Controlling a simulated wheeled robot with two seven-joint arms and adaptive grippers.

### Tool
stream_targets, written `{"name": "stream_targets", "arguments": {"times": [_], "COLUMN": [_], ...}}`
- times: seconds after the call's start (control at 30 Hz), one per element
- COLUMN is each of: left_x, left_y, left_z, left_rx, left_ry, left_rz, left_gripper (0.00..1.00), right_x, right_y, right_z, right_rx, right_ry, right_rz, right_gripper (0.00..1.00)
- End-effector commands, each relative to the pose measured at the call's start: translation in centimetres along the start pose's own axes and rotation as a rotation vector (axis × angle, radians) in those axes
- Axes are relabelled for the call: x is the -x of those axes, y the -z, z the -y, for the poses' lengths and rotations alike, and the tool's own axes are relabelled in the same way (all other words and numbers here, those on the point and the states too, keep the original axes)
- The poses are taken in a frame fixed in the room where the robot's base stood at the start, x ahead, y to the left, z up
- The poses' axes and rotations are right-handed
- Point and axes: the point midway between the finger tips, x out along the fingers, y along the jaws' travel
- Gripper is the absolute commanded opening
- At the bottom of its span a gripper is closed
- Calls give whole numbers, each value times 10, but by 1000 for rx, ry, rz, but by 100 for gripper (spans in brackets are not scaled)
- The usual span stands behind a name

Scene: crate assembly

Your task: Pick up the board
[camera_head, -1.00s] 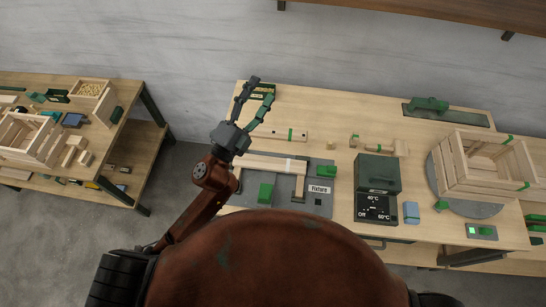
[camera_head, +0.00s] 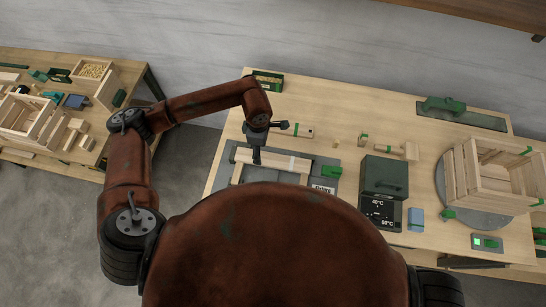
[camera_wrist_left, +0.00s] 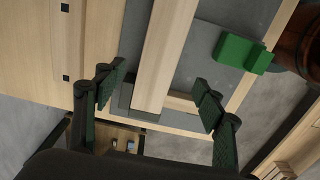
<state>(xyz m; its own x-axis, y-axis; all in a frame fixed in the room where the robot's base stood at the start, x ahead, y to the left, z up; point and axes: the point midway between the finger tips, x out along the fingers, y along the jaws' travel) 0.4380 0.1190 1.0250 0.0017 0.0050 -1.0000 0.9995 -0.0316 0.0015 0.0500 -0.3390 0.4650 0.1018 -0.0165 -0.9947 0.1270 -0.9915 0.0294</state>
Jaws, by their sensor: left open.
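A pale wooden board (camera_head: 285,162) lies across the grey fixture (camera_head: 326,183) on the workbench; it also shows in the left wrist view (camera_wrist_left: 168,50). My left gripper (camera_head: 270,142) is over the fixture's back edge, pointing down, open and empty. In the left wrist view my left gripper (camera_wrist_left: 158,90) has one finger on each side of the board, with visible gaps. I cannot tell its height above the board. A second strip with a green mark (camera_head: 305,131) lies behind, partly hidden by the gripper. My right gripper is not in view.
A green clamp block (camera_wrist_left: 240,52) sits on the fixture beside the board. A dark green box (camera_head: 384,175) stands to the right, and a wooden crate (camera_head: 470,180) rests on a round grey plate. A green bin (camera_head: 268,80) stands at the back left.

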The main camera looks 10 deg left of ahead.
Motion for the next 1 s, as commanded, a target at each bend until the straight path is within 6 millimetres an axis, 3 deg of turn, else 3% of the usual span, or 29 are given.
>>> {"name": "stream_targets", "arguments": {"times": [0.53, 0.83, 1.0], "left_x": [-65, -71, -71], "left_y": [-10, -9, -9], "left_z": [-2, -2, -2], "left_rx": [-4, -3, -3], "left_ry": [4, 2, 2], "left_rz": [4, 5, 5], "left_gripper": [64, 64, 52], "right_x": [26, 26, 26], "right_y": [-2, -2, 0], "right_z": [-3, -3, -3], "right_rx": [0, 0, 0], "right_ry": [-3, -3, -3], "right_rz": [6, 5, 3], "right_gripper": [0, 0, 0]}}
